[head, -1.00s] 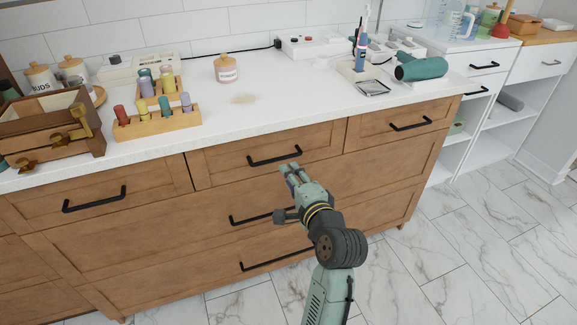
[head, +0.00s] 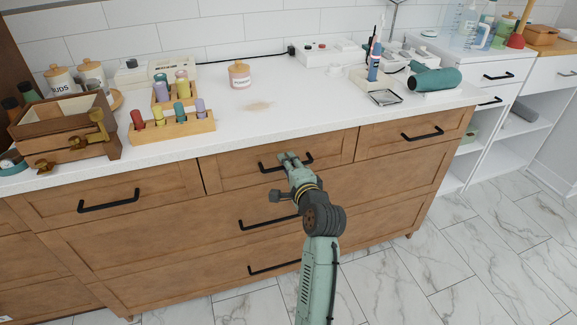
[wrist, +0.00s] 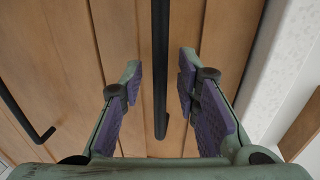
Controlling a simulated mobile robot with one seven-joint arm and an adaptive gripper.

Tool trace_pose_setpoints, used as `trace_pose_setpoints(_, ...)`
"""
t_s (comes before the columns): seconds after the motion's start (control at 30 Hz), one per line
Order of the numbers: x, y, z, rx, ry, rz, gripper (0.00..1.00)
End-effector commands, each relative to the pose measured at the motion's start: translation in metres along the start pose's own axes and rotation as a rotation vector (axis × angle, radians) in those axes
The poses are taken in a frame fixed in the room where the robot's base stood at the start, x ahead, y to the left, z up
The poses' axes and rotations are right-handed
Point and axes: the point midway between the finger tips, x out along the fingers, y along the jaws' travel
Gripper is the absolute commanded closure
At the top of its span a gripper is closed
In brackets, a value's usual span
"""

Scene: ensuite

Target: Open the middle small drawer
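The middle small drawer (head: 228,176) is a closed wooden front in the top row under the white counter. Its black bar handle (head: 267,168) is partly hidden behind my gripper (head: 289,158) in the head view. In the wrist view, my gripper (wrist: 160,63) is open, with a purple-padded finger on each side of the handle (wrist: 160,100). Gaps show between the handle and both pads. The handle runs lengthwise between the fingers, and its near end shows between them.
Small drawers with black handles flank it on the left (head: 109,200) and right (head: 422,134). Wider drawers lie below. The counter (head: 300,112) holds a wooden box (head: 62,128), bottle racks (head: 172,130), a jar (head: 239,76) and a green hair dryer (head: 435,79). Marble floor is clear at right.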

Motion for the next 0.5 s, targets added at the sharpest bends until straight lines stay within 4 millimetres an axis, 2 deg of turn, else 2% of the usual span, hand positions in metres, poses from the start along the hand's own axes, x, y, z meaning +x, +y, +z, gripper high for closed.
trace_pose_setpoints(0.07,-0.0002,0.0,0.0,0.0,0.0,0.0,0.72)
trace_pose_setpoints(0.5,-0.0004,0.0,0.0,0.0,0.0,0.0,1.0)
